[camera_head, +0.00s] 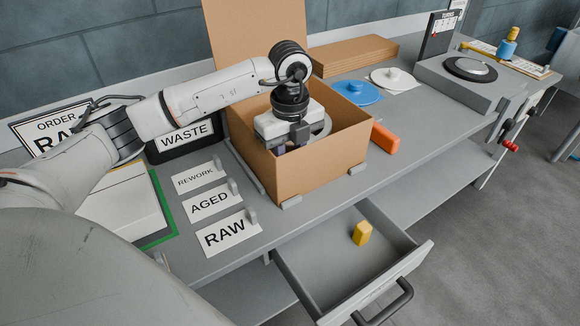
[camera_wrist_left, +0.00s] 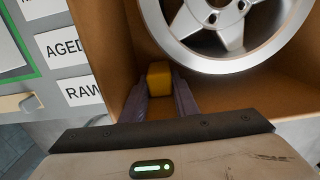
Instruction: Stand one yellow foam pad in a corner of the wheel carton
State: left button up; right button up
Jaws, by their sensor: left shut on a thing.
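The open cardboard wheel carton (camera_head: 325,172) stands on the grey bench with its back flap up. A silver spoked wheel (camera_wrist_left: 232,30) is inside it; part of its rim (camera_head: 321,127) shows beside my gripper in the head view. My left gripper (camera_head: 288,147) points down inside the carton's near left corner. In the left wrist view my left gripper (camera_wrist_left: 160,100) is shut on a yellow foam pad (camera_wrist_left: 159,75), close to the carton walls and beside the wheel's rim. Whether the pad touches the carton floor is hidden. Another yellow foam pad (camera_head: 362,233) is in the open drawer (camera_head: 330,262).
REWORK, AGED and RAW cards (camera_head: 228,232) lie left of the carton. An orange block (camera_head: 384,138) lies to its right. Blue (camera_head: 357,92) and white (camera_head: 393,79) discs and flat cardboard (camera_head: 352,55) are behind. The pulled-out drawer juts in front of the bench.

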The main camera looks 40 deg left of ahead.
pick_arm(q)
jog(key=shift+f, duration=0.1)
jog(key=shift+f, duration=0.15)
jog(key=o, duration=0.8)
jog(key=shift+r, duration=0.2)
notch_tip(320, 180, up, 12)
dwell(0.4)
